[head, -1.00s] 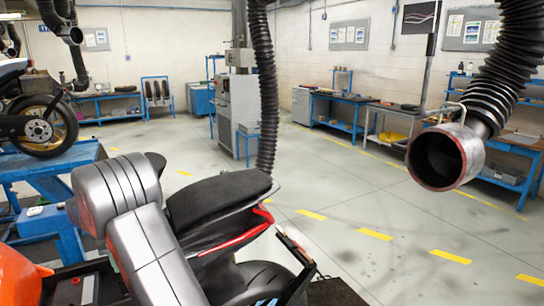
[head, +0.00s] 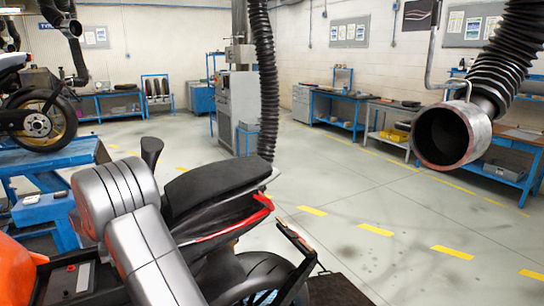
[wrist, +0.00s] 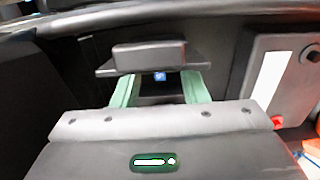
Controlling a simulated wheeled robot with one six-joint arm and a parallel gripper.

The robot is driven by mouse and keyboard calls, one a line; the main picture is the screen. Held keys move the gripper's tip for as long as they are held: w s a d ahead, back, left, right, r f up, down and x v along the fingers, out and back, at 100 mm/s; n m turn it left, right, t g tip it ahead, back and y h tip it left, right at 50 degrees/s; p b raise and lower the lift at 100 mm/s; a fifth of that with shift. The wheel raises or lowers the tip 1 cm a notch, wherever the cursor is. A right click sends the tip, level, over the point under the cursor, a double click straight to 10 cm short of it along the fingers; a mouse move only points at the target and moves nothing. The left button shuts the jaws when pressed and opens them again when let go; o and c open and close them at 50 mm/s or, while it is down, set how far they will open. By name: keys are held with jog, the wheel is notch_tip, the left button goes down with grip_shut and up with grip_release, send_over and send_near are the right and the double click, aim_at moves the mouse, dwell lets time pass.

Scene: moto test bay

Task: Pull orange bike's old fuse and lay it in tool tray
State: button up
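The orange bike (head: 20,270) fills the lower left of the head view, with its dark seat (head: 215,187) toward the middle. In the wrist view a small blue fuse (wrist: 160,76) sits in a dark recess just below a raised black block (wrist: 150,57). My gripper (wrist: 160,88) shows as two pale green fingers, one on each side of the fuse. They are apart, with dark gaps between them and the fuse. In the head view my grey arm hides part of the bike, and the gripper does not show. I cannot make out the tool tray in either view.
A grey battery block (wrist: 282,75) with a red terminal stands right of my gripper. A dark frame edge (wrist: 120,17) crosses above. An exhaust hose nozzle (head: 450,135) hangs at the right. Another bike (head: 35,115) stands on a blue lift at the left.

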jog(key=shift+f, duration=0.65)
dwell(0.8)
grip_shut()
jog(key=shift+r, duration=0.2)
jog(key=shift+r+p, duration=2)
jog(key=shift+r, duration=0.85)
